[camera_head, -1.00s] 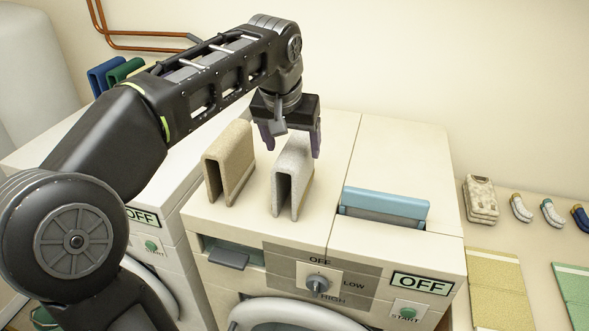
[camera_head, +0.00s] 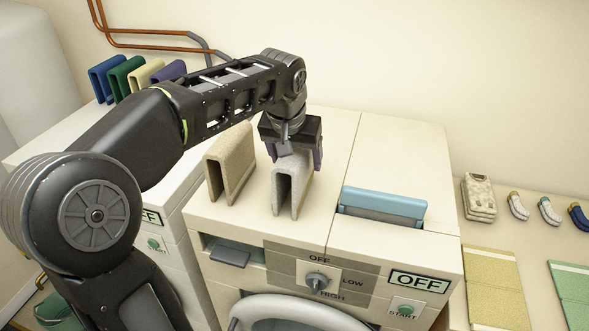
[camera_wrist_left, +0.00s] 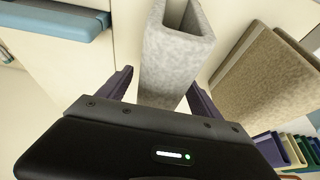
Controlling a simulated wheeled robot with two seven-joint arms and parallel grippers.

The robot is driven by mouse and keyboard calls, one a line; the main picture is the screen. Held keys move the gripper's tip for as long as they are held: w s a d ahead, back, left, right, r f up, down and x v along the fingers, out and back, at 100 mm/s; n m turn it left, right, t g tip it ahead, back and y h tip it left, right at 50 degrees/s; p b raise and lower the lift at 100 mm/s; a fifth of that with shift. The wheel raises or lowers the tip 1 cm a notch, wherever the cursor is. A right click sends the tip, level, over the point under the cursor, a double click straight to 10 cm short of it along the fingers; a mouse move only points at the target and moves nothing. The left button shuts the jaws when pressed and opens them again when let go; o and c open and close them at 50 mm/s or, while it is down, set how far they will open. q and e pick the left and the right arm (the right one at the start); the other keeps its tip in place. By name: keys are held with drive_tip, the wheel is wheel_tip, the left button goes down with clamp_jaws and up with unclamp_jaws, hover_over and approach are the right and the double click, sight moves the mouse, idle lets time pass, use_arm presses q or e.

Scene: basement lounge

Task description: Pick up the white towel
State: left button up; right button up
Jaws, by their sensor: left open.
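The white towel (camera_head: 290,188) is a folded, greyish-white upright piece on top of the washing machine, right of a beige towel (camera_head: 230,165). My left gripper (camera_head: 295,158) is at the top of the white towel, with its purple fingers open. In the left wrist view the white towel (camera_wrist_left: 174,62) stands between the two spread fingers (camera_wrist_left: 160,95), and the jaws are not closed on it. The beige towel (camera_wrist_left: 265,80) is beside it there. My right gripper is not in view.
The washing machine (camera_head: 255,215) has a blue-lidded drawer (camera_head: 384,204) at right. Several coloured folded towels (camera_head: 130,78) stand at the back left. Folded cloth (camera_head: 479,197) and socks (camera_head: 518,206) lie on a surface at right. The machine's rear right top is clear.

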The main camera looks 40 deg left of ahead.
use_arm(q)
drive_tip(key=shift+f+b, duration=0.25)
drive_tip(key=shift+b, duration=0.05)
idle(0.6)
drive_tip(key=shift+c, duration=0.5)
drive_tip(key=c, duration=1.5)
